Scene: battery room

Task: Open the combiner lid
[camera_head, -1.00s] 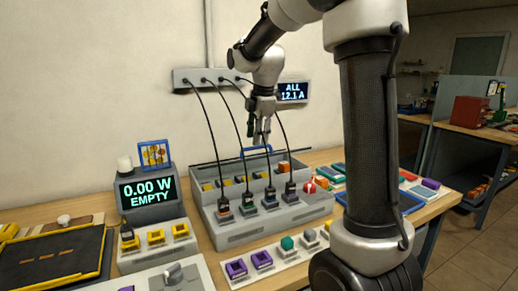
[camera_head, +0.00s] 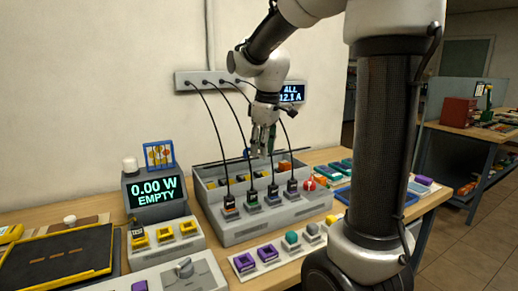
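The combiner is a grey box (camera_head: 262,227) in the middle of the table, with several black cables plugged into its front row. Its rear compartment is uncovered and shows yellow and orange parts inside. A thin dark edge runs along the back of the box and looks like the lid (camera_head: 215,162) seen nearly edge-on; its exact angle is hard to tell. A small blue piece, which looks like the lid handle (camera_head: 247,153), shows just left of my gripper (camera_head: 263,152). My gripper points down above the back of the box, its fingers apart, with nothing visibly held.
A display reading 0.00 W EMPTY (camera_head: 156,193) stands left of the box. A wall display (camera_head: 292,93) reads ALL 12.1 A. Cables hang close to my gripper. A strip with purple and green pieces (camera_head: 262,267) lies in front. A red knob (camera_head: 309,184) sits at the right.

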